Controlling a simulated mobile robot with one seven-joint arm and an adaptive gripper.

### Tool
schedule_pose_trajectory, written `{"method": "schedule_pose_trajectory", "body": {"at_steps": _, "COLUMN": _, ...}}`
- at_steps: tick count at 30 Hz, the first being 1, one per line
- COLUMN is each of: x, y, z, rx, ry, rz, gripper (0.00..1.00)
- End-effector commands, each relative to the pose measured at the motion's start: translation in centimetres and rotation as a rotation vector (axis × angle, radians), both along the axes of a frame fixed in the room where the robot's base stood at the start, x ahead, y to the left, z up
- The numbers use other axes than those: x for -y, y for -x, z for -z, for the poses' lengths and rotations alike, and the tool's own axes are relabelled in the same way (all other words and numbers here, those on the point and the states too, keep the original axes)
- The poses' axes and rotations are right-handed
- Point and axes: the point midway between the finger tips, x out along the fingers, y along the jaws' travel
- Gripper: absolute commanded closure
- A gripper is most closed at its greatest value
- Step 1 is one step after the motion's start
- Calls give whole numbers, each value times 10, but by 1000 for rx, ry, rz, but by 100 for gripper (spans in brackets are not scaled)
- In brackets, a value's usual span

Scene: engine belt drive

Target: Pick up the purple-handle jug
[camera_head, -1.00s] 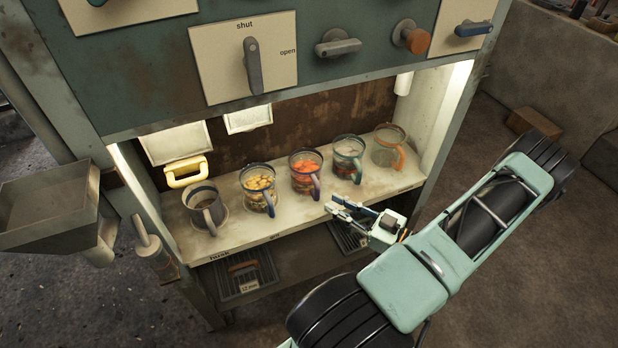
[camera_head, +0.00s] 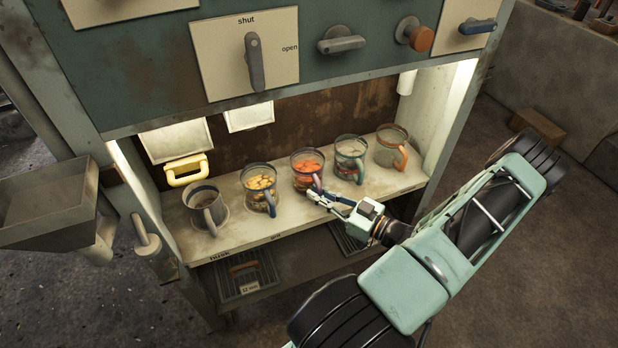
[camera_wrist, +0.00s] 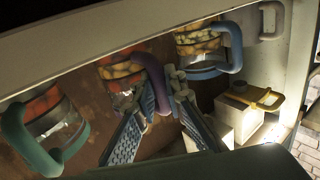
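The purple-handle jug (camera_head: 306,161) is clear glass with orange-red pieces in it. It stands upright on the shelf, in the middle of the row. In the wrist view its body (camera_wrist: 122,70) is at upper middle, with the purple handle (camera_wrist: 153,72) towards the fingers. My gripper (camera_head: 316,192) is at the front of this jug, close to its handle. In the wrist view my gripper (camera_wrist: 161,82) is open, with its two fingers spread and the handle's outer part at or between the tips. Whether a finger touches the handle I cannot tell.
A blue-handle jug (camera_head: 257,181) stands to the left and a teal-handle jug (camera_head: 349,150) close on the right. A grey-handle jug (camera_head: 203,199) and an orange-handle jug (camera_head: 388,142) stand at the ends. The panel with levers (camera_head: 245,55) overhangs the shelf (camera_head: 285,219).

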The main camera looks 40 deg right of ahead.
Motion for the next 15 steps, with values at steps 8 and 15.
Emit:
{"method": "schedule_pose_trajectory", "body": {"at_steps": 8, "x": 0, "y": 0, "z": 0, "rx": 0, "ry": 1, "rz": 0, "gripper": 100}}
{"method": "schedule_pose_trajectory", "body": {"at_steps": 15, "x": 0, "y": 0, "z": 0, "rx": 1, "ry": 1, "rz": 0, "gripper": 100}}
